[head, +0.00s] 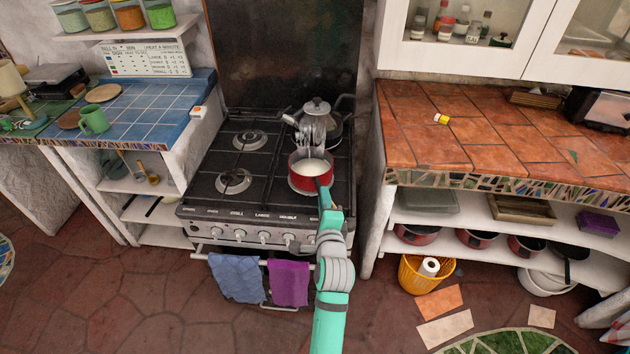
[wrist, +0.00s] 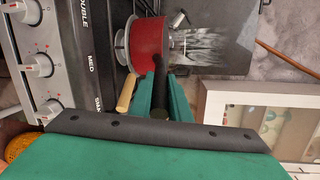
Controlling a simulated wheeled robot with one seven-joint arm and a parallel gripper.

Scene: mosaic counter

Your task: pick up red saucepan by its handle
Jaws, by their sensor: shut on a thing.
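The red saucepan (head: 298,177), with a white inside, is upright at the front right burner of the stove. It also shows in the wrist view (wrist: 148,38), turned sideways, close against the burner grate. Whether its base touches the grate is hard to tell. Its black handle (wrist: 160,72) points toward me, between the green fingers of my gripper (wrist: 160,92). My gripper (head: 324,192) is shut on this handle, in front of the pan. My fingers hide part of the handle.
The black stove (head: 267,180) has a metal kettle (head: 318,122) right behind the saucepan. Blue (head: 236,277) and purple (head: 288,282) towels hang on its front rail. An orange tiled counter (head: 490,125) stands right, a blue tiled one (head: 150,110) left. The left burners are empty.

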